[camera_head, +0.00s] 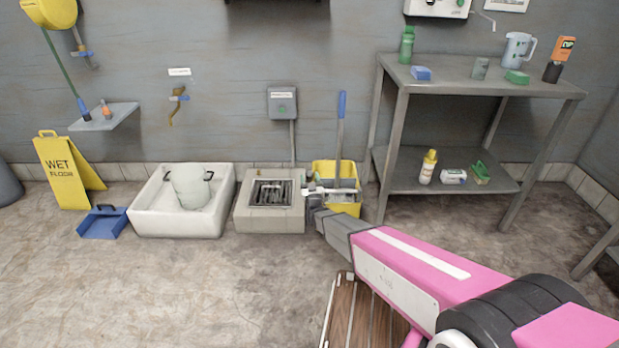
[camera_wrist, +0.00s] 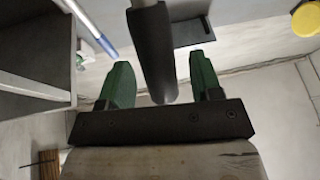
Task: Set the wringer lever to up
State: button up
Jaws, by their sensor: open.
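The yellow bucket (camera_head: 350,171) stands on the floor beside the floor drain, partly hidden behind my arm. A grey pole with a blue grip (camera_head: 342,105) rises from it; a blue-ended pole (camera_wrist: 97,32) also shows at the upper left of the wrist view. My gripper (camera_head: 312,196) is at the bucket's left front side. In the wrist view my gripper (camera_wrist: 162,80) is open, with green fingers apart. A thick dark bar (camera_wrist: 152,50), possibly the wringer lever's grip, extends between them with visible gaps. I cannot tell the lever's setting.
The floor drain block (camera_head: 270,217) and white basin (camera_head: 150,220) stand left of the bucket. A grey metal table (camera_head: 470,75) with bottles stands on the right. A wooden slatted thing (camera_head: 350,315) lies below my arm. The front left floor is clear.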

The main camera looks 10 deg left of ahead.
jog(key=shift+w+a+r, duration=0.2)
jog(key=shift+w+r, duration=0.05)
jog(key=shift+w, duration=0.25)
grip_shut()
jog(key=shift+w+a+r, duration=0.1)
jog(key=shift+w+r, duration=0.25)
jog(key=shift+w, duration=0.15)
jog(key=w+a+r+g+h, duration=0.1)
jog(key=w+g, duration=0.2)
jog(key=w, duration=0.3)
jog(key=w+a+r+m+g+h, duration=0.1)
jog(key=w+a+r+g, duration=0.1)
jog(key=w, duration=0.4)
jog(key=shift+w+r+g+h, duration=0.15)
jog(key=shift+w+g+h, duration=0.1)
jog(key=shift+g+h, duration=0.25)
jog(key=shift+w, duration=0.1)
